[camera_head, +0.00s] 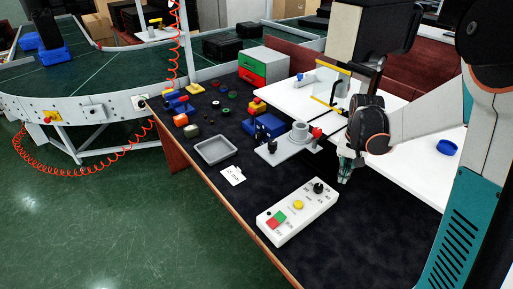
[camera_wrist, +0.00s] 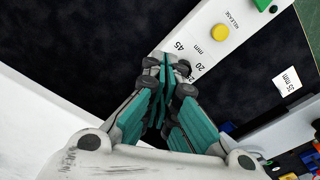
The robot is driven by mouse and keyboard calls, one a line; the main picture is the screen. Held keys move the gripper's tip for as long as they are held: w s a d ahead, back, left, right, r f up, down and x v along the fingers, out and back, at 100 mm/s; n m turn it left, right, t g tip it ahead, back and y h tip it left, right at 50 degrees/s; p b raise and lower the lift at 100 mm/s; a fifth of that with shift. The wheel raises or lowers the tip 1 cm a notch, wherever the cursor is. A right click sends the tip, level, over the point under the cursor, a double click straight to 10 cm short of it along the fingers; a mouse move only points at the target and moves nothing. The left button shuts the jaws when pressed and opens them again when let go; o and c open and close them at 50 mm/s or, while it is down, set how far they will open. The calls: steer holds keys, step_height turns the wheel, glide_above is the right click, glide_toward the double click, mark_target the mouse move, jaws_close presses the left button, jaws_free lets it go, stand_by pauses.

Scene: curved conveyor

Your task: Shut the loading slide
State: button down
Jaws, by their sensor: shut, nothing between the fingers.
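No part is clearly marked as the loading slide, so I cannot tell which piece it is or whether it is open. A grey fixture plate (camera_head: 283,155) on the dark bench carries a grey cylinder (camera_head: 299,132), a blue block (camera_head: 264,128) and a red knob (camera_head: 317,132). My gripper (camera_head: 345,178) is shut and empty. It points down just right of the fixture and behind the control box (camera_head: 290,222). In the wrist view its closed fingertips (camera_wrist: 166,75) overlap the box's dial end. Contact there cannot be told.
The control box has green, red and yellow buttons and a black dial. A grey tray (camera_head: 215,150) and a white label card (camera_head: 233,175) lie left of the fixture. Small coloured parts, a drawer unit (camera_head: 262,66) and a white table (camera_head: 285,94) stand behind.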

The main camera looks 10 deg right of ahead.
steer(key=s+a+r+n+t+p, duration=0.1)
steer(key=s+a+r+n+t, duration=0.15)
steer(key=s+a+r, duration=0.45)
steer(key=s+a+r+n+t+p, duration=0.1)
steer(key=s+a+r+n, duration=0.25)
steer(key=r, duration=0.55)
steer(key=s+a+f+t+b, duration=0.1)
steer(key=s+a+t+b, duration=0.2)
steer(key=s, duration=0.6)
steer(key=shift+a+f, duration=0.3)
steer(key=shift+f, duration=0.05)
